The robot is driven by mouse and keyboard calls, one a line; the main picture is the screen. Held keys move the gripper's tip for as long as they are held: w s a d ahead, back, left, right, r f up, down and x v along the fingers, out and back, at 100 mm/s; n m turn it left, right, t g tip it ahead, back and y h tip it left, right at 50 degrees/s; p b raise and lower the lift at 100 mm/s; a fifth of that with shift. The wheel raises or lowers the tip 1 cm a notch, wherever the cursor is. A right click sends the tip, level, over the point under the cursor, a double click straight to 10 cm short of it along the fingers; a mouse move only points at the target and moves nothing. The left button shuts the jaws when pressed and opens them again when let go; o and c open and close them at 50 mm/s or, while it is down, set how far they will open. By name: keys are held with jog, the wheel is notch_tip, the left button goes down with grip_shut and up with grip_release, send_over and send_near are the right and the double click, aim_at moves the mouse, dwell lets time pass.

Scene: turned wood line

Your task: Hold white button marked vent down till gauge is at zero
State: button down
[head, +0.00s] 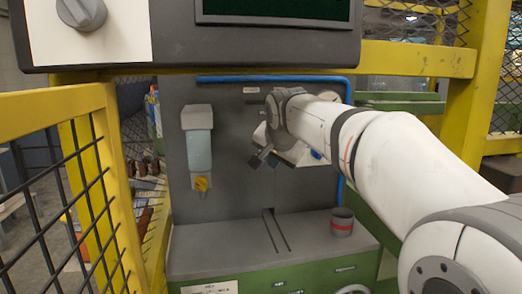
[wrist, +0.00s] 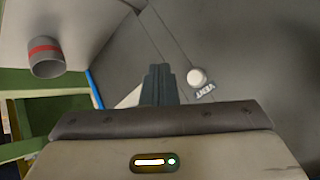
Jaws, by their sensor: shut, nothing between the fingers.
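The white vent button (wrist: 197,77) shows in the wrist view on the grey panel, with a label reading VENT just below it. My gripper (wrist: 158,72) is shut and empty. Its fingertips are left of the button in the wrist view, apart from it in the picture. In the head view my gripper (head: 263,158) is in front of the grey panel (head: 237,120), and my wrist hides part of the panel there. I cannot make out the button or a gauge face in the head view, nor a gauge in the wrist view.
A grey cup with a red band (head: 342,222) stands on the slotted ledge (head: 215,245). A blue pipe (head: 235,78) runs along the top. Yellow mesh fencing (head: 60,180) stands at left.

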jog(key=w+a+p, duration=0.2)
jog(key=w+p, duration=0.2)
jog(key=w, duration=0.2)
jog(key=shift+w, duration=0.35)
jog(key=shift+w, duration=0.15)
dwell(1.6)
jog(key=shift+w+p, duration=0.35)
jog(key=shift+w, duration=0.1)
jog(key=shift+w+a+p, duration=0.2)
jog(key=shift+w+p, duration=0.1)
dwell(0.5)
jog(key=shift+s, duration=0.15)
dwell(1.6)
jog(key=shift+s+d+b, duration=0.25)
jog(key=shift+s+b, duration=0.35)
jog(key=shift+b, duration=0.05)
